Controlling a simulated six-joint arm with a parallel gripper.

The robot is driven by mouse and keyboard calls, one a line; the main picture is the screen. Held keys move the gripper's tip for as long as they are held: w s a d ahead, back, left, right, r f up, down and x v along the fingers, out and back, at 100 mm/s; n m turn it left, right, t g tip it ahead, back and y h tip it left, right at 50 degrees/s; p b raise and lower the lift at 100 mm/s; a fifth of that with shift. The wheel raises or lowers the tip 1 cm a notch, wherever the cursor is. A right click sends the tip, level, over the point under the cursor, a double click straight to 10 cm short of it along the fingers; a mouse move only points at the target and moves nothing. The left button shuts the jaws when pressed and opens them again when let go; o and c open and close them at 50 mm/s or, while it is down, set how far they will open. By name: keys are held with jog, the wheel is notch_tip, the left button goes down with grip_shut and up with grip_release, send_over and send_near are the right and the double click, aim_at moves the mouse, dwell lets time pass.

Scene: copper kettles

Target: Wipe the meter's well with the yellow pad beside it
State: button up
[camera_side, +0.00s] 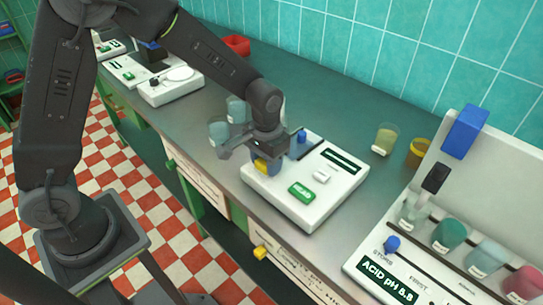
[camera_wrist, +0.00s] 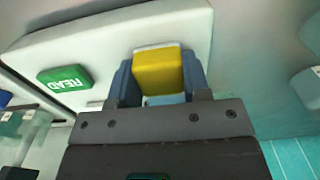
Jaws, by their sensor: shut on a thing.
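The meter (camera_side: 318,196) is a white box on the grey counter, with a green READ button (camera_side: 301,193) and a dark display strip (camera_side: 341,161). My gripper (camera_side: 262,160) is over the meter's left end, shut on the yellow pad (camera_side: 261,166). In the wrist view the yellow pad (camera_wrist: 158,72) sits between my two blue-grey fingers, with a pale edge on its far side. The READ button (camera_wrist: 65,78) shows at the left of that view on the white meter (camera_wrist: 110,50). The well is hidden behind my gripper and the pad, and I cannot tell whether the pad touches it.
Pale beakers (camera_side: 236,110) stand left of my gripper. A greenish cup (camera_side: 384,139) and a yellow pot (camera_side: 419,152) stand behind the meter to the right. A white rack with several coloured jars (camera_side: 449,234) fills the right. A white balance (camera_side: 170,86) stands further left.

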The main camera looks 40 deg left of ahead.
jog(key=shift+w+r, duration=0.1)
jog(key=shift+w, duration=0.8)
jog(key=shift+w+f, duration=0.2)
jog(key=shift+w, duration=0.1)
jog(key=shift+w+r, duration=0.15)
jog(key=shift+w, duration=0.1)
jog(key=shift+s, duration=1.65)
jog(key=shift+w, duration=1.65)
notch_tip(320, 180, up, 8)
